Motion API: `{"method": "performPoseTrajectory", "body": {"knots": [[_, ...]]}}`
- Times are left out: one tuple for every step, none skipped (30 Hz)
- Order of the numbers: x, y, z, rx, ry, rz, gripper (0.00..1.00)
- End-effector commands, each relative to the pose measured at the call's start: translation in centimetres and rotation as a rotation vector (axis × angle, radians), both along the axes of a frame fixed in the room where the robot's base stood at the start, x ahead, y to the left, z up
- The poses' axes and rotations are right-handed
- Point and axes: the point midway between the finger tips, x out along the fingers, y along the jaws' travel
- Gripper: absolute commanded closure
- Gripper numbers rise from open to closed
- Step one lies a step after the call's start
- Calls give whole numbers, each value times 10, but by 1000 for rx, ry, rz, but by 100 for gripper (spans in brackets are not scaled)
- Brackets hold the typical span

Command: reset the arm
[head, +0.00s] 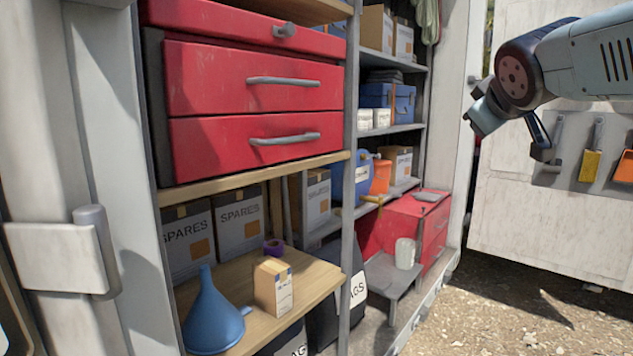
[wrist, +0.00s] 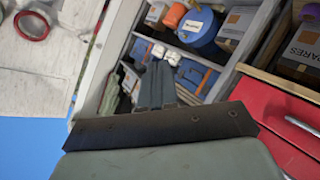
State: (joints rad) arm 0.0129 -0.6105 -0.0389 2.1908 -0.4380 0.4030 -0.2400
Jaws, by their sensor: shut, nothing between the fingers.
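My gripper (wrist: 158,70) shows in the wrist view as two dark grey fingers lying together beyond a dark plate, with nothing between them. In the head view my arm comes in from the upper right, bent at a dark round joint. Its end hangs in the air in front of the open right-hand door, right of the shelves; the fingers cannot be made out clearly there. The wrist view is tilted, looking toward the shelves.
Left are a red drawer cabinet (head: 240,92), a wooden shelf (head: 262,325) with a blue funnel (head: 212,318) and small box (head: 273,288). Behind stand a red toolbox (head: 432,240) and blue case (head: 390,98). Tools hang on the door (head: 520,220). Gravel below is mostly clear.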

Motion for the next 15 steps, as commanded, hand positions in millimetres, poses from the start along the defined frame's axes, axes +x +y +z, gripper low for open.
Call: {"method": "performPoseTrajectory", "body": {"knots": [[-14, 4, -29, 71, 64, -25, 100], [-22, 6, -45, 116, 104, -44, 100], [-34, 10, -66, 175, 156, -67, 100], [-43, 14, -83, 216, 198, -84, 100], [-52, 17, -98, 259, 238, -102, 100], [-64, 22, -117, 311, 289, -124, 100], [-74, 26, -131, 347, 328, -141, 100], [-83, 30, -144, 381, 366, -157, 100], [-95, 35, -160, 424, 412, -177, 100], [-103, 39, -170, 452, 444, -191, 100], [-111, 43, -179, 479, 474, -204, 100], [-120, 47, -191, 508, 509, -220, 100], [-126, 50, -197, 527, 532, -230, 100], [-131, 52, -203, 544, 552, -238, 100], [-137, 55, -209, 561, 573, -249, 100]]}}
